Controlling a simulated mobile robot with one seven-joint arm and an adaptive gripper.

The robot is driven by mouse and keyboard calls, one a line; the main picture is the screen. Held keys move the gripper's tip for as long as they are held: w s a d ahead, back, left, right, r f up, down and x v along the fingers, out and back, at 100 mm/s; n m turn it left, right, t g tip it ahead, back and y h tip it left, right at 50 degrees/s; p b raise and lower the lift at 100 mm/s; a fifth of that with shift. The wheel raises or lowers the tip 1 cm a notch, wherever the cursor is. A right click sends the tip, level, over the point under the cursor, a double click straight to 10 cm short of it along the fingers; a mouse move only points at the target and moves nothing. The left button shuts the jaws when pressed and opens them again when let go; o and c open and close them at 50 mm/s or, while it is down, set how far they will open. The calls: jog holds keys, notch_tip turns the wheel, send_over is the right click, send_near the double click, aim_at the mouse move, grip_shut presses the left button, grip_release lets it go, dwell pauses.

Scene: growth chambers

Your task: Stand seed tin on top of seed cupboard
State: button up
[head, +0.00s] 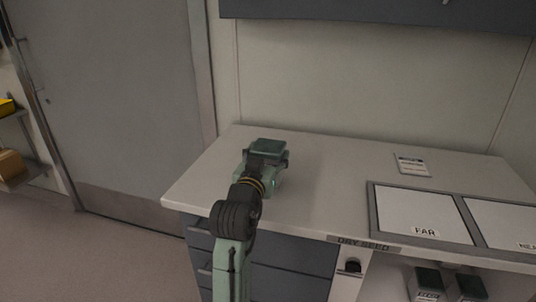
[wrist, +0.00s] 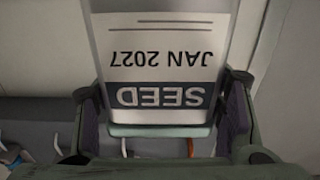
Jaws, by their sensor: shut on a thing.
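The seed tin (wrist: 165,65) is between the two fingers of my gripper (wrist: 162,112), which is shut on its sides. Its white label reads SEED and JAN 2027, upside down in the wrist view. In the head view, the tin's green lid (head: 268,146) shows beyond my gripper (head: 266,162), over the left part of the pale counter. The tin looks upright there; whether its base touches the counter is hidden. A dark cupboard (head: 380,12) hangs on the wall above, its top out of view; I cannot tell if it is the seed cupboard.
The counter (head: 325,195) carries a small white card (head: 411,164) and a framed pair of panels (head: 418,215), one marked FAR. A DRY SEED strip (head: 363,244) is on its front edge. Dark drawers (head: 290,265) and two tins (head: 428,282) are below. A grey door (head: 120,100) stands left.

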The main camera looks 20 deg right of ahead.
jog(key=shift+f+b, duration=0.45)
jog(key=shift+f, duration=0.15)
jog(key=o, duration=1.3)
jog(key=shift+f, duration=0.2)
